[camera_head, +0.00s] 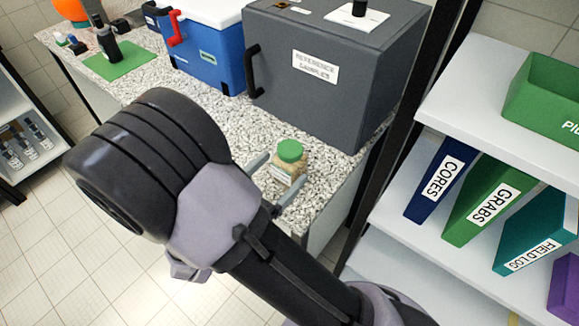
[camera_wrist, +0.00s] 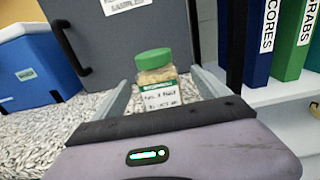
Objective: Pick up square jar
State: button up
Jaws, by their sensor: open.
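The square jar (camera_head: 288,165) has a green lid, tan contents and a white label. It stands upright on the speckled counter (camera_head: 225,110), near the front edge and in front of the grey box. In the wrist view the jar (camera_wrist: 157,82) is in the middle. My gripper (camera_wrist: 162,85) is open, with one finger on each side of the jar. A gap shows between the jar and each finger. In the head view my arm hides part of the counter beside the jar.
The grey box (camera_head: 320,90) labelled "REFERENCE SAMPLES" stands close behind the jar. A blue cooler (camera_head: 208,65) is left of it. A dark post and a shelf (camera_head: 470,85) with binders (camera_head: 480,200) rise at the right. A green mat (camera_head: 118,64) lies at the far left.

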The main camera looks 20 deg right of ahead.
aim_at(298, 152)
jog(key=shift+x, duration=1.1)
jog(key=b+x, duration=0.2)
jog(key=x, duration=0.1)
jog(key=b+x, duration=0.1)
jog(key=x, duration=0.1)
jog(key=shift+w+f, duration=0.3)
jog(key=shift+f, duration=0.1)
jog(key=shift+d+r, duration=0.1)
jog(key=shift+r, duration=0.05)
grip_shut()
